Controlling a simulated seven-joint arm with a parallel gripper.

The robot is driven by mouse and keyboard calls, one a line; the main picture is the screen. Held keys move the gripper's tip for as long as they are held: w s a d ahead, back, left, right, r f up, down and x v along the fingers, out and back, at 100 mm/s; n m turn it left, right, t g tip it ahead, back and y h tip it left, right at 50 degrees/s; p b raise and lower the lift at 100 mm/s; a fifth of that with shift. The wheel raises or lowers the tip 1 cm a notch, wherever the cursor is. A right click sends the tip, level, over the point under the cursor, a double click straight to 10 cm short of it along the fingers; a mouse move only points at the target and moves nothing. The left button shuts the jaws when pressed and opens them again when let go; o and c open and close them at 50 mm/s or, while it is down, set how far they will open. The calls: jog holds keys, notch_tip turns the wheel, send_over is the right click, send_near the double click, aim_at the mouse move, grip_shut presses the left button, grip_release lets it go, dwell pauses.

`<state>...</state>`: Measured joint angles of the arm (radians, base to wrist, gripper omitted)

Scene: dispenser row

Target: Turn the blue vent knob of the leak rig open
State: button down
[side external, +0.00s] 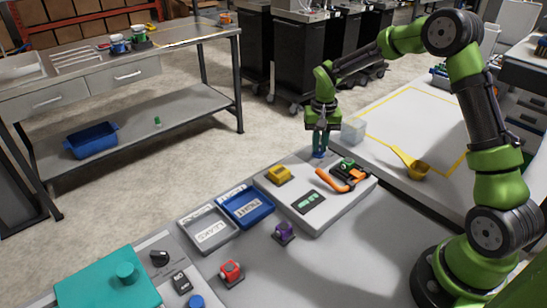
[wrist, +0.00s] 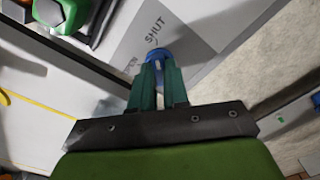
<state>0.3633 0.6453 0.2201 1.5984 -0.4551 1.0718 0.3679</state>
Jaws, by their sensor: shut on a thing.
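The leak rig (side external: 318,218) is a pale box with a small dark display with green digits (side external: 308,202). The blue vent knob (side external: 319,154) sits at its far corner, and it also shows in the wrist view (wrist: 159,56). My gripper (side external: 320,147) points down over it. In the wrist view its teal fingers (wrist: 158,72) are closed on the knob, covering part of it. Beside the knob a grey label reads SHUT (wrist: 155,29), with another word partly hidden behind the fingers. I cannot tell which way the knob points.
An orange handle (side external: 345,180), a green part (side external: 347,164) and a yellow part (side external: 279,174) stand on the rig. A clear box (side external: 353,130) and a yellow scoop (side external: 412,164) are close by. Grey (side external: 209,245) and blue (side external: 262,214) trays, and purple (side external: 284,233) and red (side external: 231,273) blocks, lie in front.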

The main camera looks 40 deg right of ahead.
aim_at(319, 147)
jog(key=n, duration=1.3)
jog(key=shift+n, duration=2.1)
jog(key=c, duration=1.1)
grip_release()
notch_tip(319, 147, up, 17)
